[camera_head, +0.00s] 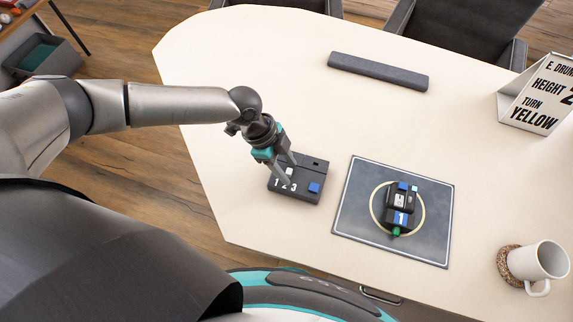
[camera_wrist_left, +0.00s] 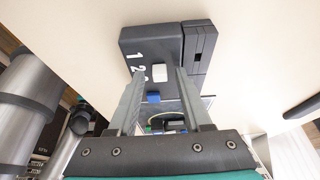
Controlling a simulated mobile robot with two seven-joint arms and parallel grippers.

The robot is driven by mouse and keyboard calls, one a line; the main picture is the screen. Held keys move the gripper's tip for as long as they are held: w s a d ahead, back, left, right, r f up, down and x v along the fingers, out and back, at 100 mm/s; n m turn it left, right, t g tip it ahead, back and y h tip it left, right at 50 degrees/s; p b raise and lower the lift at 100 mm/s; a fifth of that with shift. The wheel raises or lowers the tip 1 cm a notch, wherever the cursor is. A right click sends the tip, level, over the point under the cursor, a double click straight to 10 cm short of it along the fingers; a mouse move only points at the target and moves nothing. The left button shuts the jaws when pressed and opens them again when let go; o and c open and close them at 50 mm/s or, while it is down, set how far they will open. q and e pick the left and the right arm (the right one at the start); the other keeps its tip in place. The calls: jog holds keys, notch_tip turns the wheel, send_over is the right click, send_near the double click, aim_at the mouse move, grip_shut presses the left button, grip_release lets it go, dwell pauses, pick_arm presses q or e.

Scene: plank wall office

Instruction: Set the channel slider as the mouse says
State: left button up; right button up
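The channel slider is a dark box (camera_head: 310,167) on the table, marked 1 2 3, with a white slider cap (camera_wrist_left: 159,74) and a blue block (camera_head: 314,187). In the left wrist view the cap is level with the 2; the 3 is partly covered by a finger. My left gripper (camera_head: 290,174) reaches down over the box, fingers apart on either side of the cap; contact cannot be told. On a dark mat (camera_head: 352,220), a dark mouse-like device (camera_head: 402,201) sits within a pale ring and shows a white 1 on blue. My right gripper is not in view.
A white sign (camera_head: 540,95) at the right reads HEIGHT 2, TURN YELLOW. A dark grey bar (camera_head: 378,72) lies at the back. Bare table surrounds the mat and box.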

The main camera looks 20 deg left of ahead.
pick_arm(q)
grip_shut()
dwell(1.2)
